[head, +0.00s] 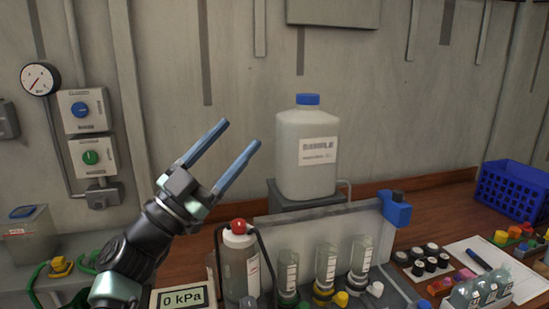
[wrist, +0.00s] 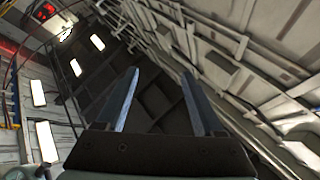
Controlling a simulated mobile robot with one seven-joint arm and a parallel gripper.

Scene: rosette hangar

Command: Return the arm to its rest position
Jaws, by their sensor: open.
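My gripper (head: 234,149) is raised above the bench in the head view, its two blue fingers pointing up and to the right. The fingers are apart with nothing between them. The arm comes up from the lower left. In the wrist view my gripper (wrist: 160,80) also shows open and empty, with the hangar's ceiling and wall beams behind it. No finger appears to touch anything.
A large blue-capped jug (head: 306,155) stands on a block right of my gripper. A red-topped bottle (head: 240,262) and several vials stand below. A pressure display (head: 182,297) is near my arm. A blue crate (head: 513,190) sits far right. Wall switches (head: 86,130) are left.

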